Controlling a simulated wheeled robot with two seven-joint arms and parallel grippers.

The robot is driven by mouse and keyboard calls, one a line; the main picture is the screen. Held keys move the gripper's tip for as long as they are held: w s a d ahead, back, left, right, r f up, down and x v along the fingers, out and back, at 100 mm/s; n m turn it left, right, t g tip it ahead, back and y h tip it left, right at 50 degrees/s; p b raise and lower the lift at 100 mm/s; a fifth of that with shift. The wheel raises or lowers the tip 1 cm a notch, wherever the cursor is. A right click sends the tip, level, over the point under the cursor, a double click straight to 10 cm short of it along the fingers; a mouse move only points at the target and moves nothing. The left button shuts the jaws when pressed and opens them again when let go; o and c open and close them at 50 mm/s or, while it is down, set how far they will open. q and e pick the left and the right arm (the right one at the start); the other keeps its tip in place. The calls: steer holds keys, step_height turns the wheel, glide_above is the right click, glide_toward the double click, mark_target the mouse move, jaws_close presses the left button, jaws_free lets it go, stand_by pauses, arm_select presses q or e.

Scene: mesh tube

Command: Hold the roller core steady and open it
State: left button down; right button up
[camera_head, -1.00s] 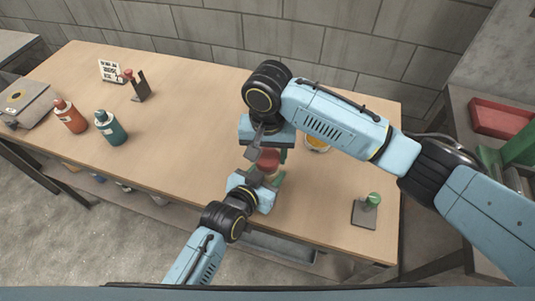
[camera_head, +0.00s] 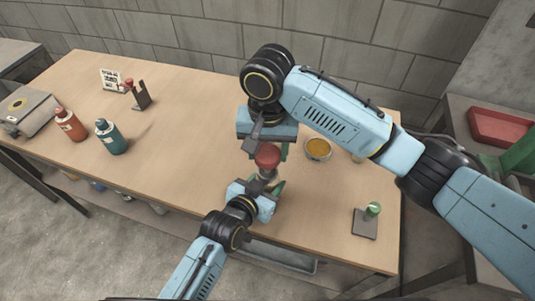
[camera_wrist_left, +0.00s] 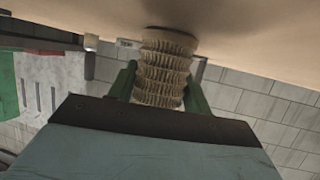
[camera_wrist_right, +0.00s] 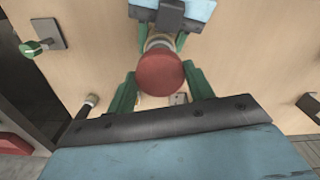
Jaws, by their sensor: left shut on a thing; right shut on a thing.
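The roller core stands near the table's front, right of centre. Its beige ridged body (camera_wrist_left: 162,68) shows in the left wrist view between the green fingers of my left gripper (camera_head: 267,185), which is shut on it low down. Its round red cap (camera_head: 267,157) faces up; it also shows in the right wrist view (camera_wrist_right: 160,75). There it sits between the green fingers of my right gripper (camera_head: 271,148), which is shut on it from the back side. A pale collar shows under the cap. Whether the cap is apart from the body, I cannot tell.
A bowl with yellow contents (camera_head: 318,148) is right of the grippers. A dark plate with a green knob (camera_head: 364,222) lies near the right front corner. A red bottle (camera_head: 69,125), a teal bottle (camera_head: 110,138) and a dark stand (camera_head: 141,95) are at the left. The table's middle left is clear.

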arm_select(q)
steer(key=c, duration=0.6)
jaws_free()
steer(key=shift+o, duration=0.2)
steer(key=shift+s, duration=0.1)
